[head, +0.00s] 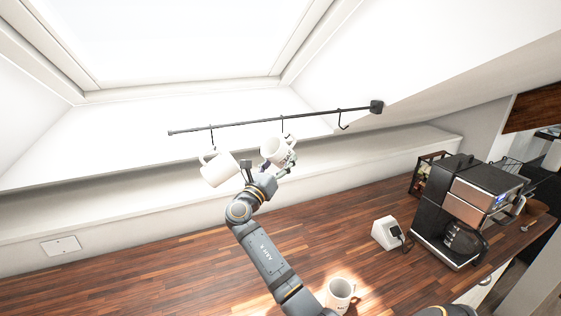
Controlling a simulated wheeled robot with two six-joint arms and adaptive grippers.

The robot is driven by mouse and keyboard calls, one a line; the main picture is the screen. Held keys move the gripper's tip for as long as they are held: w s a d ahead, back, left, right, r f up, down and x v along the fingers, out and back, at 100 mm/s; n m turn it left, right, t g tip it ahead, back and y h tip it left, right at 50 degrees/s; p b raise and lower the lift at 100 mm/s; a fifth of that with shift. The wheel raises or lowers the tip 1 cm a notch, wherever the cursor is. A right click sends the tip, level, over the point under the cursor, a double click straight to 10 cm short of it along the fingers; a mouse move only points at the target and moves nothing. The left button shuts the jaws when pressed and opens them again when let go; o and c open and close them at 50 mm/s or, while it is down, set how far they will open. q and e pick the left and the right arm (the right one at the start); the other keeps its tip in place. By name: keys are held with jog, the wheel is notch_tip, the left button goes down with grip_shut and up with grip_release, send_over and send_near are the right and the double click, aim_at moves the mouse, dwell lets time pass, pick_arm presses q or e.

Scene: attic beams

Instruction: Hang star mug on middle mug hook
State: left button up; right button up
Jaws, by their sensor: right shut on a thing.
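A dark rail (240,123) with hooks runs under the skylight. The middle hook (283,126) hangs just above a white mug with a dark print, taken as the star mug (273,149); its print is too small to read. My right gripper (282,169) is shut on this mug and holds it tilted, close under the middle hook. I cannot tell whether the handle touches the hook. A plain-looking white mug (218,169) hangs from the left hook (212,137). The right hook (343,125) is empty. My left gripper is not in view.
Another white mug (340,293) stands on the wooden counter (180,275) at the front. A coffee machine (462,205) and a small white box (386,233) stand to the right. A pale ledge (375,155) runs behind the mugs. The left counter is clear.

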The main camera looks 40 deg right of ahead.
jog(key=shift+f, duration=0.1)
jog(key=shift+w+d+f+b, duration=0.2)
jog(key=shift+w+f+b, duration=0.2)
jog(key=shift+f+b, duration=0.1)
dwell(0.3)
jog(key=o, duration=1.5)
jog(key=v, duration=1.2)
jog(key=shift+f, duration=0.1)
